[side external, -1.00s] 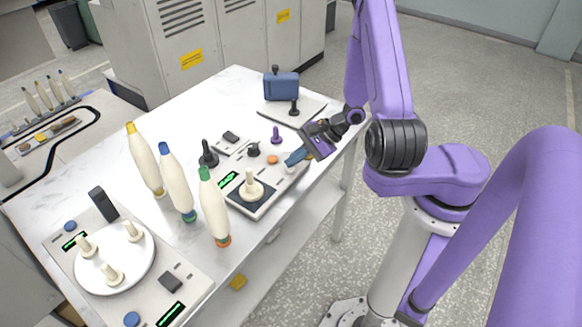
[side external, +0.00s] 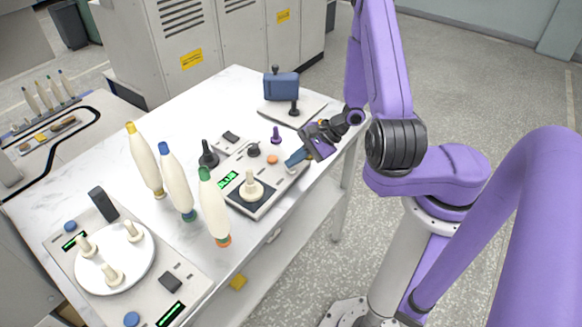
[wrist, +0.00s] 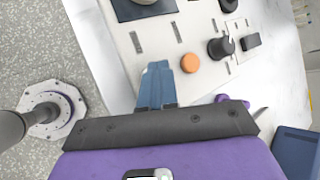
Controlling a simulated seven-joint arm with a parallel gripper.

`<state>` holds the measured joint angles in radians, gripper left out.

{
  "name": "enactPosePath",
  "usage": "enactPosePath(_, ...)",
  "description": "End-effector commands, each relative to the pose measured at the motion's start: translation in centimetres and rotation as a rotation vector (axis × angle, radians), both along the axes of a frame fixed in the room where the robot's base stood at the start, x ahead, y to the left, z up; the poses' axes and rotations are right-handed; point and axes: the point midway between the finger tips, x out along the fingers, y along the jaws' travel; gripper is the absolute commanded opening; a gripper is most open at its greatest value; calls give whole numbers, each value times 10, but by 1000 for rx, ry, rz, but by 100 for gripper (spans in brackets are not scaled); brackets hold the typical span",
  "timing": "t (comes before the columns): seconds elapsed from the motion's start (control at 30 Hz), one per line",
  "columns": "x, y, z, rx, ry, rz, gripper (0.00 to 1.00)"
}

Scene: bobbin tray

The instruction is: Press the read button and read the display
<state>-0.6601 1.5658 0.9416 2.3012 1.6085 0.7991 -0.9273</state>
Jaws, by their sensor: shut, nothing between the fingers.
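A grey bench device (side external: 222,192) lies near the table's right edge, with a small lit green display (side external: 228,180) whose characters are too small to read. An orange button (side external: 272,159) and a black knob (side external: 253,149) are on its panel. In the wrist view the orange button (wrist: 190,62) is uncovered, just right of my blue fingertips. My gripper (side external: 291,163) is shut and empty, its tips low over the panel's right end; I cannot tell whether they touch it. The fingers also show in the wrist view (wrist: 156,72). No label for a read button is legible.
A cream bobbin (side external: 250,186) stands on the device. Several tall cream bobbins (side external: 178,182) stand to its left. A second unit (side external: 192,285) with a round white plate (side external: 98,274) is at front left. A blue block (side external: 281,86) stands behind. Bare white tabletop lies at back left.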

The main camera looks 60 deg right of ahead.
Motion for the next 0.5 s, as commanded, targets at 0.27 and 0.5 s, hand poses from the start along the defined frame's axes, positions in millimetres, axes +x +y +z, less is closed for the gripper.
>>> enactPosePath(0.27,0,0,13,-1,0,-1,0)
enactPosePath(0.5,0,0,14,0,1,1,0)
